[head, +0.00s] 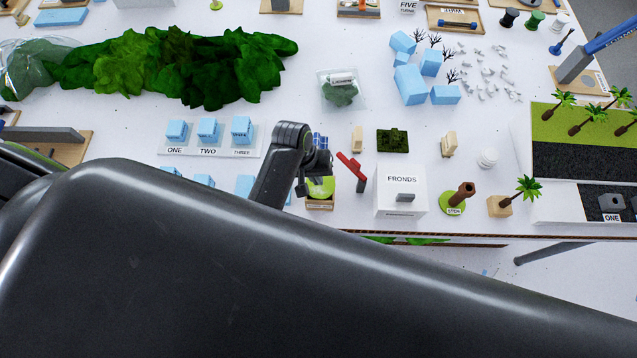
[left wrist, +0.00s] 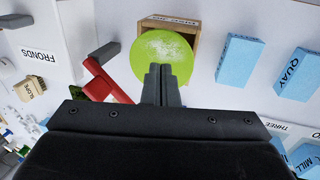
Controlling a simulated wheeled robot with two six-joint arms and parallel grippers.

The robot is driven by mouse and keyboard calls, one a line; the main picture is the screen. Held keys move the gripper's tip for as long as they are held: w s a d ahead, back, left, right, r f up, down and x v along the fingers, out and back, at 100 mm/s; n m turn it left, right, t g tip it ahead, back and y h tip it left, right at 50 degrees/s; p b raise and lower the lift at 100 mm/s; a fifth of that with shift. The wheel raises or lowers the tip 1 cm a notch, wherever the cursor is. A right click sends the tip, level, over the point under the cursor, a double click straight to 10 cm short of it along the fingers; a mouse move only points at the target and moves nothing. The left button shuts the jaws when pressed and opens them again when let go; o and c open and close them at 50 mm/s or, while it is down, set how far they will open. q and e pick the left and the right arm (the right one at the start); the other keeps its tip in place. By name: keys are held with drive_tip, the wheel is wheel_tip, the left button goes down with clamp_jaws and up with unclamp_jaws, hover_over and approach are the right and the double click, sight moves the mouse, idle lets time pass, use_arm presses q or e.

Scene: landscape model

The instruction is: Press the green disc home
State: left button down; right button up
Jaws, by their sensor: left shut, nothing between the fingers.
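The green disc (head: 321,187) lies on a small open wooden box near the table's front edge. In the left wrist view the disc (left wrist: 150,58) is bright lime with a pale speckled patch, and it covers much of the box (left wrist: 190,28). My left gripper (head: 312,172) is over the disc from the far left side. Its fingers (left wrist: 161,70) are closed together with nothing between them, and their tips overlap the disc's edge in the left wrist view. I cannot tell whether they touch it. My right gripper is not in view.
A red bar on a dark post (head: 352,166) stands close beside the box. A white FRONDS box (head: 400,182) is to its right. Blue blocks (left wrist: 240,60) lie on the other side. My large dark arm link hides much of the front.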

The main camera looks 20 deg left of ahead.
use_arm(q)
drive_tip(key=shift+f, duration=0.45)
idle(0.5)
drive_tip(key=shift+b+x, duration=0.55)
drive_tip(key=shift+x, duration=0.3)
drive_tip(key=shift+a, duration=0.2)
drive_tip(key=shift+d+p+v, duration=0.15)
drive_tip(key=shift+p+v, duration=0.5)
drive_tip(key=shift+v, duration=0.1)
drive_tip(key=shift+d+p+v, duration=0.2)
drive_tip(key=shift+p+v, duration=0.4)
drive_tip(key=shift+v, duration=0.2)
drive_tip(key=shift+w+r, duration=0.1)
drive_tip(key=shift+r, duration=0.2)
drive_tip(key=shift+d+v, duration=0.25)
drive_tip(key=shift+v, duration=0.85)
drive_tip(key=shift+d+v, duration=0.25)
drive_tip(key=shift+v, duration=0.85)
drive_tip(key=shift+w+r, duration=0.1)
